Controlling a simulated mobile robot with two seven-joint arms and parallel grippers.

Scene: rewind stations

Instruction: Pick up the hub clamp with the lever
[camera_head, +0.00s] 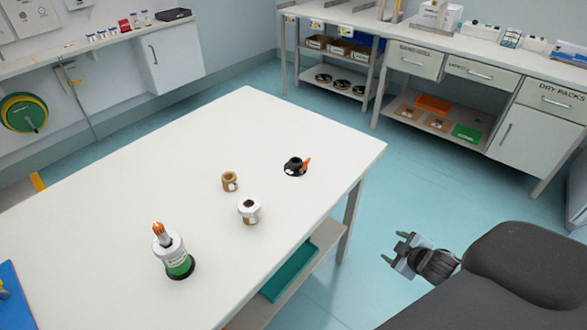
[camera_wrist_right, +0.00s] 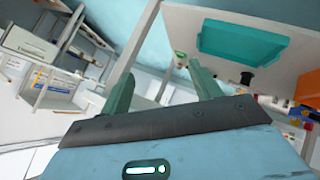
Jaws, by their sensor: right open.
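The hub clamp (camera_head: 294,167), a small black ring-shaped part with an orange lever (camera_head: 307,162), sits on the white table (camera_head: 130,160) near its right end. My right gripper (camera_head: 393,247) is open and empty, out over the floor beyond the table's right edge, clear of the clamp. Its two green fingers stand apart in the right wrist view (camera_wrist_right: 160,85). I cannot make out the clamp in that wrist view. My left gripper is not in view.
A brown ring (camera_head: 230,181), a white-topped hub (camera_head: 249,210) and a green-and-white spool with an orange-tipped post (camera_head: 175,255) stand on the table. A teal tray (camera_head: 287,272) lies on the shelf below; it also shows in the wrist view (camera_wrist_right: 243,38). Floor around my right gripper is clear.

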